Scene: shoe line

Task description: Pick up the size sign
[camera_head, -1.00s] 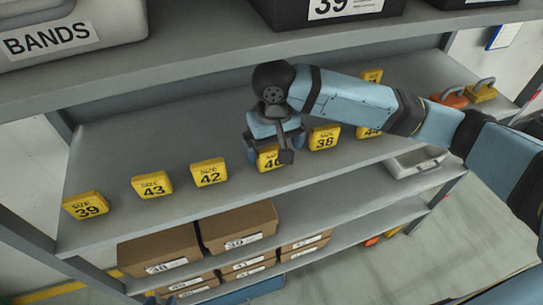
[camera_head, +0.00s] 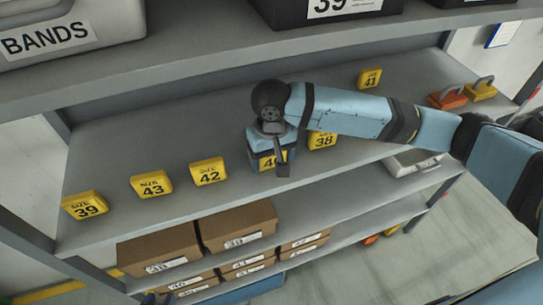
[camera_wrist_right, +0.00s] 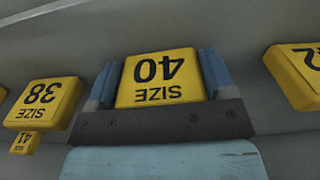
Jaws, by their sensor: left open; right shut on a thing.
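The yellow size sign marked 40 (camera_head: 274,157) is at the shelf's front part, partly covered by my right gripper (camera_head: 272,150) in the head view. In the right wrist view the size 40 sign (camera_wrist_right: 157,80) sits between the two blue fingers, and my right gripper (camera_wrist_right: 158,85) is shut on it. I cannot tell whether it touches the shelf.
Signs 39 (camera_head: 85,205), 43 (camera_head: 151,184) and 42 (camera_head: 208,171) stand left of the held sign. Sign 38 (camera_head: 322,140) is close on its right, and 41 (camera_head: 369,78) is farther back. A shelf (camera_head: 200,40) with bins overhangs; cardboard boxes (camera_head: 238,223) are below.

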